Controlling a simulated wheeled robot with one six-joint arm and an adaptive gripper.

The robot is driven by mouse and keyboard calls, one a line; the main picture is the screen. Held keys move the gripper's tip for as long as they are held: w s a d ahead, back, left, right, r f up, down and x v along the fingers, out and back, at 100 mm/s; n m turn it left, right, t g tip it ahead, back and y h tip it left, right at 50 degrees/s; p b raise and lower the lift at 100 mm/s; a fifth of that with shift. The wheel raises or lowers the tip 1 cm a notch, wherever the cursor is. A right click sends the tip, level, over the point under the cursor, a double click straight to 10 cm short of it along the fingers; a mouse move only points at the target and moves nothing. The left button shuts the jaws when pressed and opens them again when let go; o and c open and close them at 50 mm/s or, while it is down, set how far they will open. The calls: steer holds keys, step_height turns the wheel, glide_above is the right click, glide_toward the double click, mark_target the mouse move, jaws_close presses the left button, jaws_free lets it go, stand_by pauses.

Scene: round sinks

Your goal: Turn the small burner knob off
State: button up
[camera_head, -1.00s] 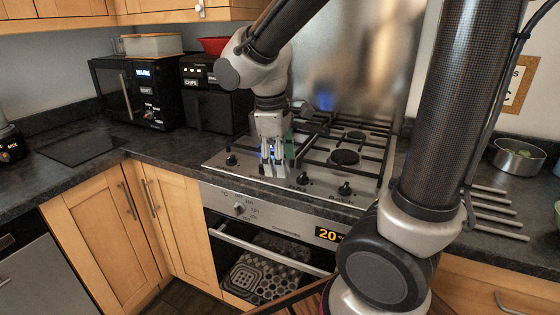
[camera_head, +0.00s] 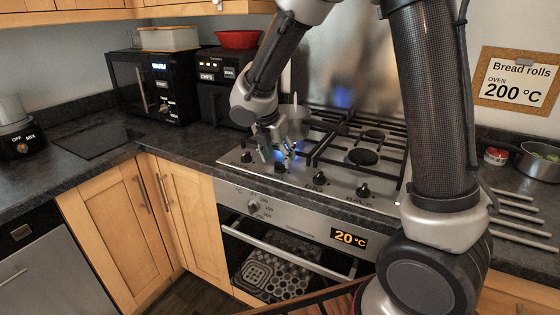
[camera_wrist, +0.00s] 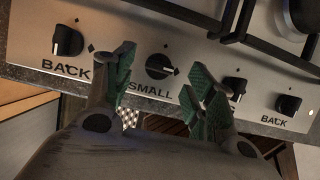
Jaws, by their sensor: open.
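The small burner knob (camera_wrist: 160,66) is black and round, with the label SMALL below it, on the steel hob front. Its grip bar lies nearly crosswise, while the neighbouring knobs' bars look more upright. It also shows as the second knob from the left in the head view (camera_head: 280,167). My gripper (camera_head: 274,152) is tilted just above and behind it in that view. In the wrist view my gripper (camera_wrist: 162,61) is open, green pads on either side of the knob in the picture. Nothing is between them but the knob; I cannot tell whether they touch it.
A BACK knob (camera_wrist: 68,40) is left of the small knob; a third knob (camera_wrist: 233,88) and another BACK knob (camera_wrist: 288,104) are right. Pan grates (camera_head: 335,140) rise behind. The oven handle (camera_head: 285,250) is below.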

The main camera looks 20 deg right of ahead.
mark_target(280, 166)
steer(key=shift+x, duration=1.5)
steer(key=c, duration=1)
